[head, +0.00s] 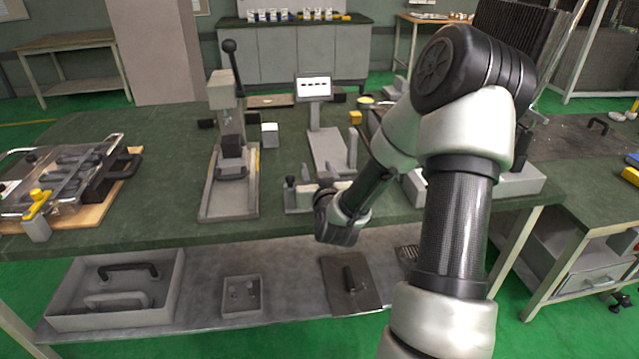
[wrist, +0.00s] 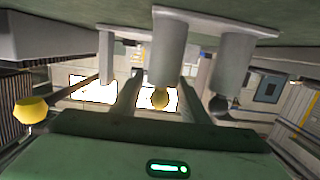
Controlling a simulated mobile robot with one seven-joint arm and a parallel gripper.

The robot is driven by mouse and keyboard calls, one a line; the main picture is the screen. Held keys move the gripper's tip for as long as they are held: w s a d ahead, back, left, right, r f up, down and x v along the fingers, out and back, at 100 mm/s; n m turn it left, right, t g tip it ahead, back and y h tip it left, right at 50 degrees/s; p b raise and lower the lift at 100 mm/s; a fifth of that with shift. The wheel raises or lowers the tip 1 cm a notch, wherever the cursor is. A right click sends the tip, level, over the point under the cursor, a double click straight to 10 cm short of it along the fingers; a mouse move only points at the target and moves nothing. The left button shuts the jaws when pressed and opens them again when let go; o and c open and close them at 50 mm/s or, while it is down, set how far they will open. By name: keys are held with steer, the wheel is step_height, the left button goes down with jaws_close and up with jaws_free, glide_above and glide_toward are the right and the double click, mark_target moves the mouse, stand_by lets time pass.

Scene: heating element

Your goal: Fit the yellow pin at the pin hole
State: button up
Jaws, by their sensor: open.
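In the wrist view, which looks upside down, a small yellow knob (wrist: 160,98), seemingly the yellow pin's head, shows at the end of a grey cylindrical post (wrist: 172,50). My gripper (wrist: 162,84) is open, with one dark finger on each side of the yellow knob and post. I cannot tell whether either finger touches them. In the head view my gripper's hand (head: 338,218) is low at the table's front edge, beside a small grey fixture (head: 298,198). The hand and arm hide the yellow knob there. I cannot make out the pin hole.
A second post with a black knob (wrist: 218,106) stands close beside the gripper. Another yellow knob (wrist: 30,111) is at the wrist view's left. A lever press (head: 228,150) stands left of the fixture. A grey stand with a display (head: 314,86) is behind it.

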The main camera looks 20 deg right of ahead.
steer(key=shift+w, duration=0.2)
jaws_close()
